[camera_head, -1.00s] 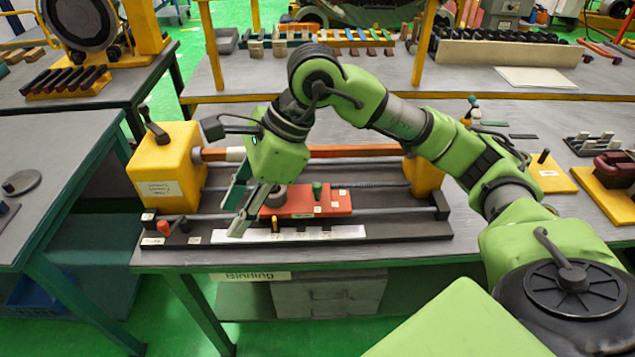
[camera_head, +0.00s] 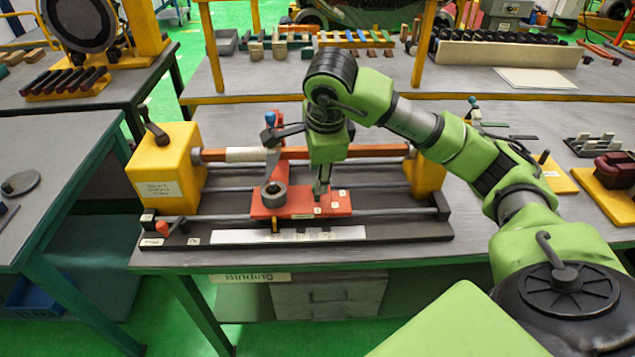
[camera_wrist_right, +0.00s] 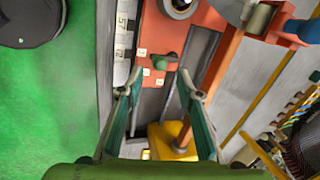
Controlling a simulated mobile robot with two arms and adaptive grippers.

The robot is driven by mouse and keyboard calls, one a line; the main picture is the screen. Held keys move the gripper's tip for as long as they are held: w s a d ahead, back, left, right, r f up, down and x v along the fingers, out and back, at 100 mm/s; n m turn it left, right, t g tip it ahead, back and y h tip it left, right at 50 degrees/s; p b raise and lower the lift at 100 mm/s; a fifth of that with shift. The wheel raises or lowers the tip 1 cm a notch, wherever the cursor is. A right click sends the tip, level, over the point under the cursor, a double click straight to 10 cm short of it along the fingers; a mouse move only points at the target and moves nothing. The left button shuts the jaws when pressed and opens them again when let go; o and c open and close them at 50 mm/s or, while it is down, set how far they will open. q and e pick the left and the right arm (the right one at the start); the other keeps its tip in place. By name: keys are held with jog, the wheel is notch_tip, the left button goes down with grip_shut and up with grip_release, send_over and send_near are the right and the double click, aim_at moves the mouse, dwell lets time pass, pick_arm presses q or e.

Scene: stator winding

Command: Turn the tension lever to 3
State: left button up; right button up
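The small green tension lever (camera_wrist_right: 165,61) stands on the red carriage plate (camera_wrist_right: 193,20), with small white number labels (camera_wrist_right: 146,72) around it in the right wrist view. Their digits are too small to read, so I cannot tell which one the lever points at. My right gripper (camera_wrist_right: 159,76) is open and empty, its two fingers on either side of the lever and apart from it. In the head view my right gripper (camera_head: 320,190) points down over the right part of the red plate (camera_head: 262,208) and largely hides the lever. My left gripper is not in view.
The plate also carries a grey ring (camera_head: 273,192) and a post with a blue knob (camera_head: 270,118). Yellow end blocks (camera_head: 165,165) and steel rails bound the winding machine. A white scale strip (camera_head: 245,237) runs along its front.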

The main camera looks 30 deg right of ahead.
jog(key=shift+p+x, duration=0.3)
jog(key=shift+x, duration=2.1)
grip_shut()
